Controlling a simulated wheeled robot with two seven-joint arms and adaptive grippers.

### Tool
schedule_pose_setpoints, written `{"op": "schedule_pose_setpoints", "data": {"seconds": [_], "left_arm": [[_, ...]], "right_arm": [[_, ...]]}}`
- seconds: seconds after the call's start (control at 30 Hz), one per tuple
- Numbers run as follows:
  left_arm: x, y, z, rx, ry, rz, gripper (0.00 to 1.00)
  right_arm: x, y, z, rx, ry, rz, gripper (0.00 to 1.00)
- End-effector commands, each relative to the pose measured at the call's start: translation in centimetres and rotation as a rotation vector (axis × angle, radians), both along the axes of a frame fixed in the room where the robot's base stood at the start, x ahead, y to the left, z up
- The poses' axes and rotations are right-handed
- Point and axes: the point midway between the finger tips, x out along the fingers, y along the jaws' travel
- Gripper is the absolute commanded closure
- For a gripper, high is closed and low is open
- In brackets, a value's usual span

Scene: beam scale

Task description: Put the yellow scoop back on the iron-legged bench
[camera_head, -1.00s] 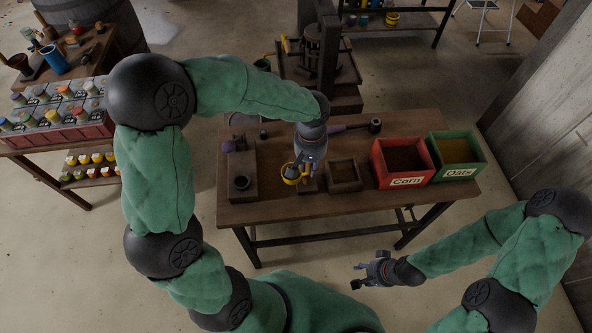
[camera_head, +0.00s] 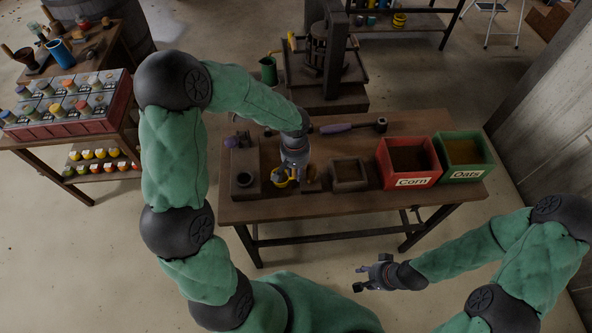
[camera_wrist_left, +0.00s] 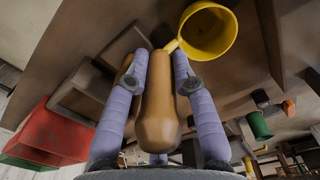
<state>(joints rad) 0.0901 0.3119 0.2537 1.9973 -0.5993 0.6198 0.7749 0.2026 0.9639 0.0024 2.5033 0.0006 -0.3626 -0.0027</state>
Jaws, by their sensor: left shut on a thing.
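My left gripper (camera_head: 290,176) is shut on the tan handle of the yellow scoop (camera_wrist_left: 208,32). In the left wrist view the handle (camera_wrist_left: 160,108) lies between the fingers, and the yellow cup sticks out beyond them. In the head view the scoop's cup (camera_head: 279,181) shows at the fingertips, over the front left part of the wooden bench (camera_head: 335,206) with dark iron legs. I cannot tell whether the scoop touches the bench top. My right gripper (camera_head: 361,277) is open and empty, in front of the bench.
On the bench, a dark wooden block with a cup-like part (camera_head: 244,180) is left of the scoop. A square wooden tray (camera_head: 349,184), a red Corn bin (camera_head: 409,182) and a green Oats bin (camera_head: 465,172) stand to the right. A purple-handled tool (camera_head: 337,128) lies behind.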

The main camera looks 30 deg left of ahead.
Motion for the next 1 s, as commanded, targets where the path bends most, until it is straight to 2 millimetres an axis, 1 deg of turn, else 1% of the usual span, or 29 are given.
{"op": "schedule_pose_setpoints", "data": {"seconds": [0.1,0.27,0.3,0.33,0.37,0.77,0.87,1.0], "left_arm": [[0.0,0.0,0.2,0.001,-0.002,0.001,1.00],[0.1,0.0,-0.3,0.000,-0.002,0.001,1.00],[0.1,0.0,-0.2,0.000,-0.001,0.001,0.63],[0.0,0.0,-0.1,0.000,-0.001,0.001,0.54],[0.0,0.0,-0.1,0.000,-0.001,0.001,0.50],[0.0,0.0,0.2,0.000,-0.001,0.001,0.50],[0.1,0.0,1.2,0.000,-0.004,0.002,0.50],[0.1,0.1,3.8,0.001,-0.006,0.002,0.50]], "right_arm": [[0.0,0.0,0.1,0.000,0.000,0.000,0.60],[0.0,0.0,-0.4,0.000,0.000,0.000,0.60],[0.0,0.0,-0.3,0.000,0.000,0.000,0.60],[0.0,0.0,-0.2,0.000,0.000,0.000,0.60],[0.0,0.0,-0.2,0.000,0.000,0.000,0.60],[0.0,0.0,0.1,0.000,0.000,0.000,0.60],[0.0,0.0,0.4,0.000,0.000,0.000,0.60],[0.0,0.0,1.1,0.000,0.000,0.000,0.60]]}}
